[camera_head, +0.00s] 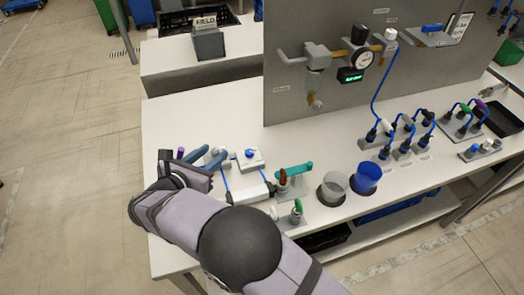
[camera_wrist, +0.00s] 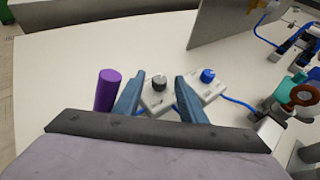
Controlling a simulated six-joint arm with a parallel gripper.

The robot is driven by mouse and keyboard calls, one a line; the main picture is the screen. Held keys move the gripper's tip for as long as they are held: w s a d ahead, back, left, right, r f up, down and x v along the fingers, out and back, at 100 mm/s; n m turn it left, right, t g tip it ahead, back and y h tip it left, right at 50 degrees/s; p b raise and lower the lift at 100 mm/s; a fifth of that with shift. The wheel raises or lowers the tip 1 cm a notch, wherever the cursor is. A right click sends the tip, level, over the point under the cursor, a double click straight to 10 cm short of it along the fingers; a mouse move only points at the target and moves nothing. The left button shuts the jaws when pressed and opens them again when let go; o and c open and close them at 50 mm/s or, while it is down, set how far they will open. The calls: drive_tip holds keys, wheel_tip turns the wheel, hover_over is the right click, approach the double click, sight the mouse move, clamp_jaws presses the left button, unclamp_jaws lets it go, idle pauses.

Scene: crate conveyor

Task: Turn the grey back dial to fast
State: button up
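My gripper (camera_wrist: 160,77) is open, with a gap visible on both sides of the dial; I cannot tell how far the tips are above the box. In the head view my gripper (camera_head: 216,151) is over the left part of the white table, and it mostly hides the grey dial. I cannot read any speed marking.
A second white box with a blue dial (camera_wrist: 208,75) stands just right, with a blue cable. A purple cylinder (camera_wrist: 107,90) stands close to my left finger. A teal-handled valve (camera_head: 294,170) and two cups are farther right. A grey panel (camera_head: 330,95) rises behind.

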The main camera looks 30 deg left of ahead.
drive_tip(key=shift+w+d+n+y, duration=0.1)
drive_tip(key=shift+n+y, duration=0.3)
drive_tip(key=shift+y+b, duration=0.3)
drive_tip(key=shift+b, duration=0.1)
drive_tip(key=shift+s+d+n+y, duration=0.1)
drive_tip(key=shift+s+n+y, duration=0.2)
drive_tip(key=shift+s+n, duration=0.1)
drive_tip(key=v, duration=0.3)
drive_tip(key=b+v, duration=0.1)
drive_tip(key=v, duration=0.2)
drive_tip(key=shift+s+d+r, duration=0.1)
drive_tip(key=shift+d+r, duration=0.15)
drive_tip(key=shift+r, duration=0.25)
drive_tip(key=w+d+r+m+g+h+p, duration=0.1)
drive_tip(key=w+d+r+m+h, duration=0.1)
drive_tip(key=w+d+m+h, duration=0.25)
drive_tip(key=w+d+r+m+g+h, duration=0.1)
drive_tip(key=w+d+r+m, duration=0.3)
drive_tip(key=d, duration=0.4)
drive_tip(key=w+d+f+m+g+h+p, duration=0.1)
drive_tip(key=d+m, duration=0.3)
drive_tip(key=d, duration=0.4)
drive_tip(key=w+d+f+m+g+h, duration=0.1)
drive_tip(key=w+d+m+g, duration=0.1)
drive_tip(key=d, duration=0.6)
drive_tip(key=shift+w+m+g+p, duration=0.4)
drive_tip(key=shift+m+g, duration=0.4)
drive_tip(key=shift+m, duration=0.05)
drive_tip(key=shift+f, duration=0.15)
